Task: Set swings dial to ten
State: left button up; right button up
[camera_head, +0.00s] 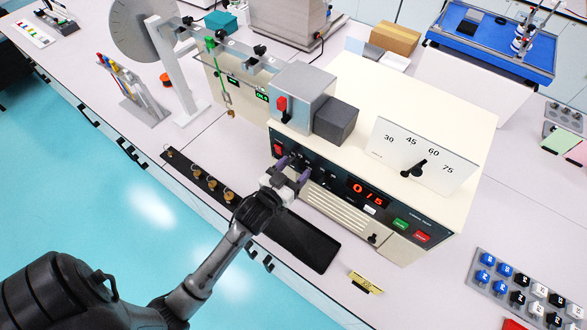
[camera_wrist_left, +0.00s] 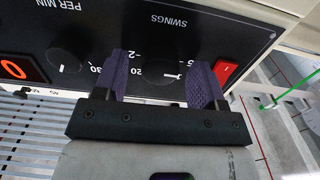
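The swings dial (camera_wrist_left: 158,74) is a black round knob on the black front panel of the cream tester (camera_head: 440,120). The wrist view shows the panel upside down, with the label SWINGS by the dial and a white pointer mark aimed to the right. My left gripper (camera_head: 292,169) is at the panel with its two purple fingers apart, one on each side of the dial; it also shows in the left wrist view (camera_wrist_left: 162,82). I cannot tell whether the fingers touch the knob. In the head view the gripper largely hides the dial. My right gripper is not in view.
A red rocker switch (camera_wrist_left: 226,72) sits close beside one finger. The PER MIN knob (camera_wrist_left: 68,56) is on the other side. A red display (camera_head: 368,193) reads 0/5, with green (camera_head: 401,224) and red (camera_head: 422,237) buttons nearby. A black mat (camera_head: 305,243) lies in front.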

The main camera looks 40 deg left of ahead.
pick_arm(q)
jog(key=c, duration=0.9)
jog(key=shift+o, duration=0.2)
jog(key=shift+r+m+p, duration=0.15)
jog(key=shift+m+p, duration=0.55)
jog(key=shift+p, duration=0.05)
jog(key=shift+m+p, duration=0.85)
jog(key=shift+m, duration=0.35)
jog(key=shift+m+p, duration=0.6)
jog(key=shift+m, duration=0.6)
jog(key=shift+m+p, duration=0.45)
jog(key=shift+m, duration=0.85)
jog(key=o, duration=0.9)
